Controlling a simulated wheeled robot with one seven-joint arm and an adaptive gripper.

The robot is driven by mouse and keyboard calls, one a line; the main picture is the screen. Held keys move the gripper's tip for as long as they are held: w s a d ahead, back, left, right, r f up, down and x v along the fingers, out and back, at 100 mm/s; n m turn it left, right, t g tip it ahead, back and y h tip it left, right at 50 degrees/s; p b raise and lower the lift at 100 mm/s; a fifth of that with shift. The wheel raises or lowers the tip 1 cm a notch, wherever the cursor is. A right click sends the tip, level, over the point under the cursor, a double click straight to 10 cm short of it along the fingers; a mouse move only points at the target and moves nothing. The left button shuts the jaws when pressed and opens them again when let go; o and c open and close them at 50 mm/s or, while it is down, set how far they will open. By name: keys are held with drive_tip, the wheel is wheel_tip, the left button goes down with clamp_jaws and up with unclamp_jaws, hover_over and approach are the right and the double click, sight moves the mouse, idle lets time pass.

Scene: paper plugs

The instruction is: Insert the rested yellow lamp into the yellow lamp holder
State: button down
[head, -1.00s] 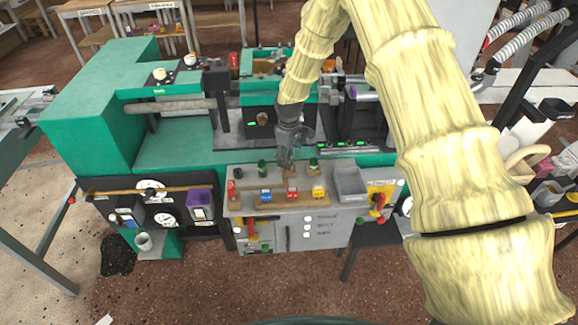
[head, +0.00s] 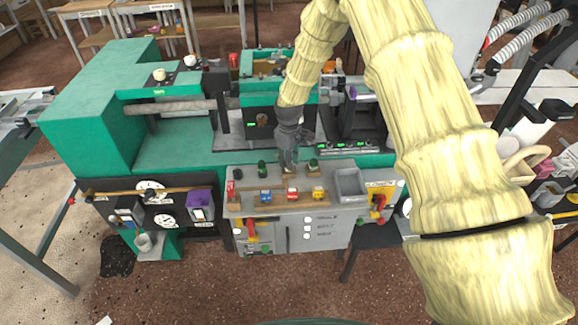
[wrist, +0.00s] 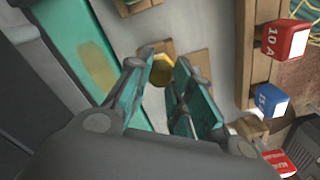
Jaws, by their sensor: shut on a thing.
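The yellow lamp (wrist: 162,70) shows in the wrist view between the fingertips of my gripper (wrist: 160,76), which is shut on it. A wooden block (wrist: 159,47) shows right beside the lamp; I cannot tell whether the lamp touches it or sits in it. In the head view my gripper (head: 288,166) is low over the back row of the grey panel, between two green lamps (head: 262,169) (head: 313,165). The gripper hides the yellow lamp there, and no label marks the yellow holder clearly.
Along the panel's front, a wooden strip (head: 277,206) carries a blue plug (head: 265,196), a red plug (head: 292,194) and a yellow plug (head: 318,192). A green machine (head: 85,110) stands behind and left.

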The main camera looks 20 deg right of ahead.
drive_tip(key=shift+r, duration=0.1)
drive_tip(key=shift+r+p, duration=1.45)
drive_tip(key=shift+r, duration=0.95)
